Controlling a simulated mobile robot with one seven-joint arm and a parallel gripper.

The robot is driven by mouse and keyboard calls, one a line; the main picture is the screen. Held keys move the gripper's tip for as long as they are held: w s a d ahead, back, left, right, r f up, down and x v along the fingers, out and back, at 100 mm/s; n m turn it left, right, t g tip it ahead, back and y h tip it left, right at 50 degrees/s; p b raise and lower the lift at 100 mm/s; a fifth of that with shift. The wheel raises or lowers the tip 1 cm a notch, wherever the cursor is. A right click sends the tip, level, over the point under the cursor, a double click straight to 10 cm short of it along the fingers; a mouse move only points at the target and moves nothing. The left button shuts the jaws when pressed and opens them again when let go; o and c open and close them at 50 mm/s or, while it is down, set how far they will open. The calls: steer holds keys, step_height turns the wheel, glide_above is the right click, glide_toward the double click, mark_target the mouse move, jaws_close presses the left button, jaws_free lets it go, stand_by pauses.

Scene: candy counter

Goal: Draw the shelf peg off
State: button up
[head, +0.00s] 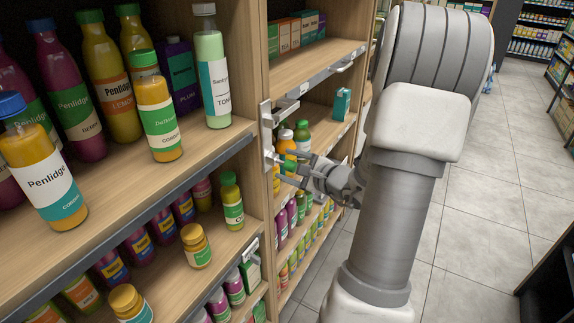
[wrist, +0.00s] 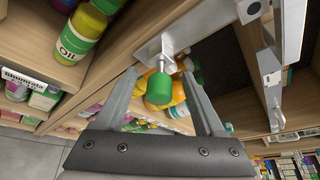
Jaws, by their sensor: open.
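The stem runs up to a white metal bracket (wrist: 170,40) on the wooden shelf upright. My gripper (wrist: 158,75) is open, with one finger on each side of the peg and a visible gap at both sides. In the head view my gripper (head: 279,165) is at the upright's front edge, beside the bracket (head: 268,130). The peg cannot be made out clearly there.
Juice bottles (head: 157,118) stand on the shelf at the left, with smaller jars (head: 196,245) below. Orange bottles (wrist: 178,105) sit close behind the peg. A shelf rail (head: 320,72) juts out above my gripper. The tiled aisle (head: 490,200) at the right is clear.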

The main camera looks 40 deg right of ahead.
steer(key=shift+w+f, duration=0.15)
steer(key=shift+w, duration=0.3)
jaws_close()
